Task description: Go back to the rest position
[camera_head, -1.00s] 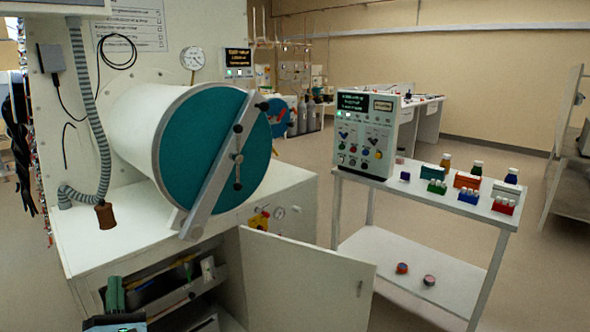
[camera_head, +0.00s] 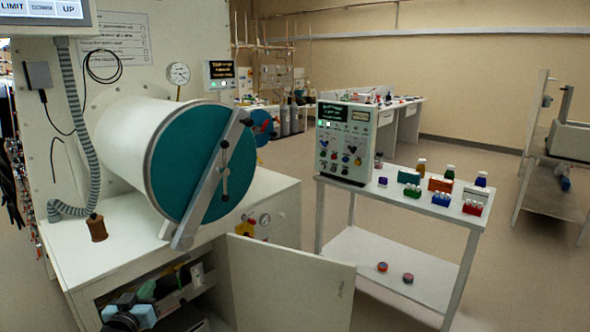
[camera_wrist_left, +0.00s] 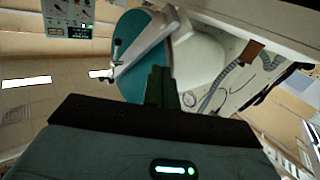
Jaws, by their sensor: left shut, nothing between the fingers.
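My left gripper shows only in part at the bottom left of the head view (camera_head: 128,312), in front of the open cabinet under the glovebox. In the left wrist view its dark fingers (camera_wrist_left: 162,86) are together with nothing between them. They are seen against the teal door and white cylinder of the glovebox. My right gripper is in neither view.
The glovebox's teal round door (camera_head: 200,165) is closed with a bar across it. Below, a white cabinet door (camera_head: 290,285) stands open. A white cart (camera_head: 335,250) with a control box (camera_head: 345,140), coloured racks and bottles stands right. Open floor lies beyond.

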